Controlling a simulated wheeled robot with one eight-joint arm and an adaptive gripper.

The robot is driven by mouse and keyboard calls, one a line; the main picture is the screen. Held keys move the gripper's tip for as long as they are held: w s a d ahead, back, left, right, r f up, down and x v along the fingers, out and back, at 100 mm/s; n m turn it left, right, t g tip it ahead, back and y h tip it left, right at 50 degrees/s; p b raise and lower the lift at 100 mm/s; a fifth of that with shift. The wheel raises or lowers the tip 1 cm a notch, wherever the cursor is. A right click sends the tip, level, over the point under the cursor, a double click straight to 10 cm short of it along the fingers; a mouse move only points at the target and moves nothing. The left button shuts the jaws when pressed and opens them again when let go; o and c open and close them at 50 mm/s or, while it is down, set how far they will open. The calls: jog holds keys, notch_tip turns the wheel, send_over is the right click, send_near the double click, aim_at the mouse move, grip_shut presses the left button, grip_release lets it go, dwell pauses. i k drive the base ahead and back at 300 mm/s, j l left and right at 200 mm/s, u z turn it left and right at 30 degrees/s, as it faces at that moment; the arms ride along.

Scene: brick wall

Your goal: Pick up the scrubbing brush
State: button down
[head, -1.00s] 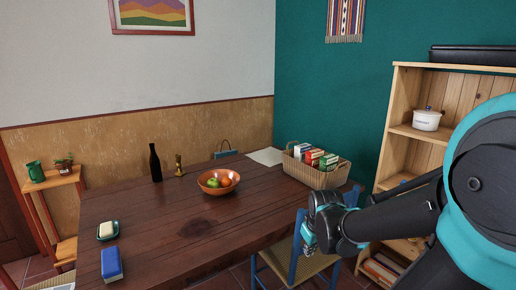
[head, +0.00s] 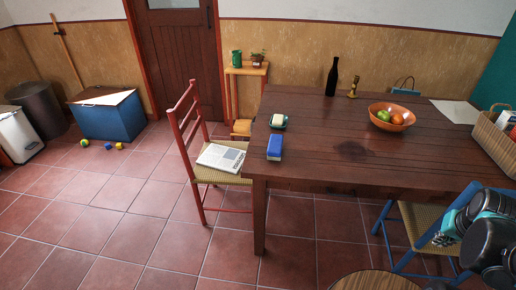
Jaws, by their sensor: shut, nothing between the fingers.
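The scrubbing brush appears to be the blue block with a paler lower side (head: 275,147), lying near the left end of the dark wooden table (head: 330,172). My gripper (head: 443,238) is at the lower right of the view, in front of the table and over a blue chair. It is shut and empty, well to the right of the brush and apart from it. The fingertips are small and partly unclear in this view.
A fruit bowl (head: 391,117), a dark bottle (head: 332,77) and a basket (head: 494,142) stand farther right. A red chair (head: 205,160) holding a newspaper is at the table's left. Tiled floor is open at left.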

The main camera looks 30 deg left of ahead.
aim_at(275, 144)
jog(key=u, duration=1.4)
